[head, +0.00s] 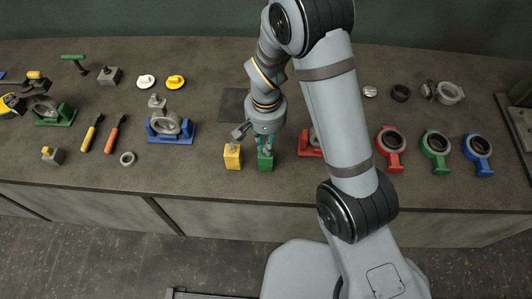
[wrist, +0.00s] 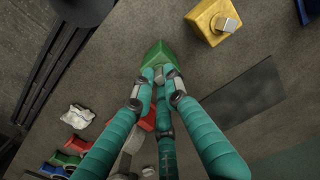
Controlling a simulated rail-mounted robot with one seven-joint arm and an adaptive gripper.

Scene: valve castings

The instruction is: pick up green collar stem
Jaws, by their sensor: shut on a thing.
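The green collar stem shows as a green block (head: 265,163) with a short grey stem on top, at the front middle of the bench in the head view. In the wrist view its green body (wrist: 157,53) shows just beyond my fingertips. My gripper (head: 265,147) points down over it, and its teal fingers (wrist: 160,78) are closed around the grey stem. The fingers hide most of the stem. I cannot tell whether the green block touches the bench.
A yellow block with a grey stem (head: 232,157) stands close on the left. A red piece (head: 310,144) is close on the right, partly behind my arm. A blue fixture (head: 171,130) is farther left. A dark flat plate (head: 233,103) lies behind. Red, green and blue ringed parts stand at right.

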